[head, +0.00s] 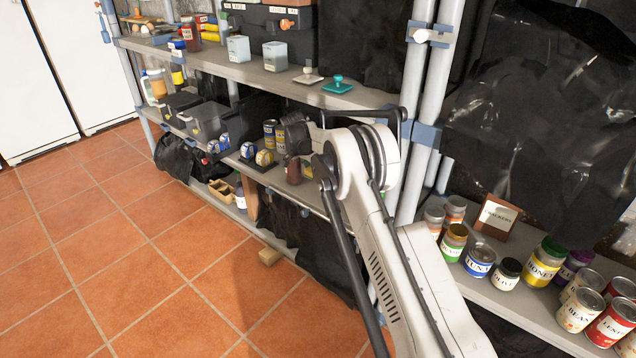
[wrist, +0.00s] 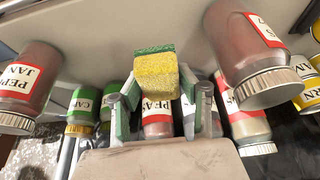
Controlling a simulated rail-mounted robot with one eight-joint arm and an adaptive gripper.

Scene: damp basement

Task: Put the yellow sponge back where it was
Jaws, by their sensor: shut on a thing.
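In the wrist view, the yellow sponge (wrist: 156,78) has a green scouring layer along its top edge. My gripper (wrist: 160,98) is shut on it, with one finger on each side. The sponge is held out in front of several jars and cans, among them a can labelled PEAS (wrist: 157,123) directly behind it. I cannot tell whether the sponge touches anything besides the fingers. In the head view, my arm reaches into the middle level of the shelving, and its end hides the sponge and my fingers.
In the wrist view, a PEPPER JAM jar (wrist: 28,85) is at left and a large dark red jar (wrist: 240,55) at right. In the head view, cans (head: 270,134) stand beside my arm's end. The lower right shelf (head: 520,305) is crowded. The tiled floor (head: 120,260) is mostly clear.

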